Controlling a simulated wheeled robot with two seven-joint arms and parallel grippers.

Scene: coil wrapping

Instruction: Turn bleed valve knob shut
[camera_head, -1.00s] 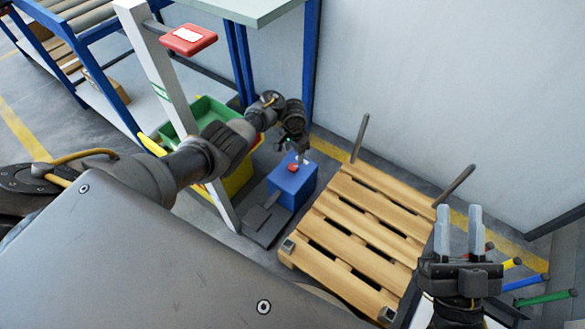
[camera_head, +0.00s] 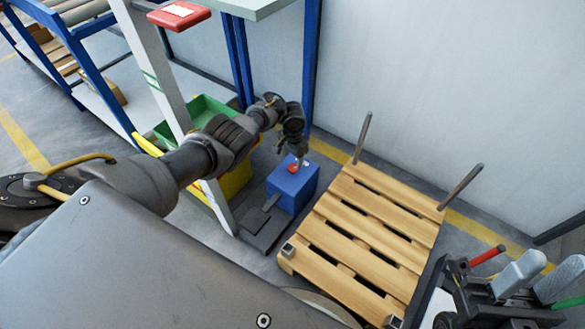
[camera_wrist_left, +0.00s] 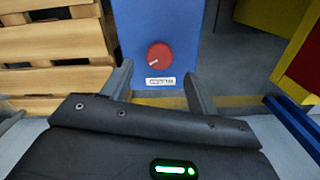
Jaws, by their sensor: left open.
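The bleed valve knob is a round red knob (camera_head: 293,168) on top of a blue box (camera_head: 300,190) standing on the floor. In the left wrist view the red knob (camera_wrist_left: 159,54) sits on the blue face with a white pointer line aimed to the lower left and a small white label (camera_wrist_left: 160,81) below it. My left gripper (camera_head: 300,160) is just above the box. In the left wrist view its two fingers (camera_wrist_left: 160,88) are spread apart, empty, with the knob ahead between them. My right gripper (camera_head: 545,275) is at the lower right, its two fingers apart, far from the knob.
A wooden pallet (camera_head: 375,225) with upright posts lies right of the box. A grey pedal plate (camera_head: 262,225) lies in front of the box. A white post (camera_head: 155,75) and green and yellow bins (camera_head: 205,112) stand at its left.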

